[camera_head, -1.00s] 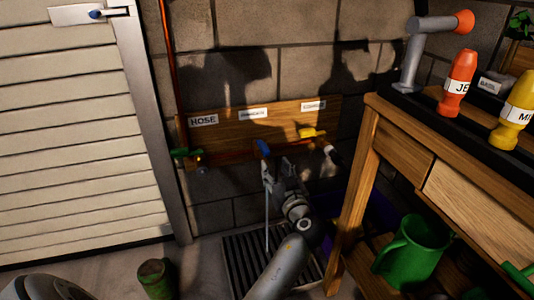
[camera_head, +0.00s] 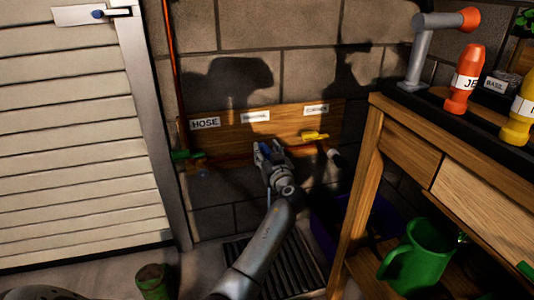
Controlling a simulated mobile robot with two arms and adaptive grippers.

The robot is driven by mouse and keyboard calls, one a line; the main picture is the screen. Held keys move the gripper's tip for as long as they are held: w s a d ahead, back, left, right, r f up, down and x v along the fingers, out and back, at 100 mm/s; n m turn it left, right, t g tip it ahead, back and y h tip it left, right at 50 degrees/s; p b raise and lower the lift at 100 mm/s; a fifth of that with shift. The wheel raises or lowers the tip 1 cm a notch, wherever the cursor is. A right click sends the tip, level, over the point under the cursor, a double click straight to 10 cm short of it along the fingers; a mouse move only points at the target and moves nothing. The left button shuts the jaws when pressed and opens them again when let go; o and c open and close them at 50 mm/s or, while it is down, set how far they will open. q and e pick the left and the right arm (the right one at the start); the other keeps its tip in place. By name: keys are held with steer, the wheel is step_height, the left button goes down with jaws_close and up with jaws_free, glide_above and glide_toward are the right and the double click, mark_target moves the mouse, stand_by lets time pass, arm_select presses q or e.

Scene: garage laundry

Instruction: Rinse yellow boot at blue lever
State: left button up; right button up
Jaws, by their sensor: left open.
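The blue lever (camera_head: 264,149) is on the pipe along the wooden board on the back wall, under the middle label. My left gripper (camera_head: 268,153) is open at the blue lever, with its fingers around or just in front of it; I cannot tell whether they touch it. The gripper partly hides the lever and its valve. No yellow boot can be made out. My right gripper is not in view.
A green lever (camera_head: 187,154) is left under the HOSE label, and a yellow lever (camera_head: 314,136) is to the right. A floor grate (camera_head: 284,272) lies below my left arm. The wooden bench (camera_head: 366,190) bounds the right side. A green can (camera_head: 152,281) stands on the floor.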

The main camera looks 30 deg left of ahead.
arm_select(q)
steer(key=shift+c, duration=0.3)
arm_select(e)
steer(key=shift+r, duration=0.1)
arm_select(q)
jaws_close()
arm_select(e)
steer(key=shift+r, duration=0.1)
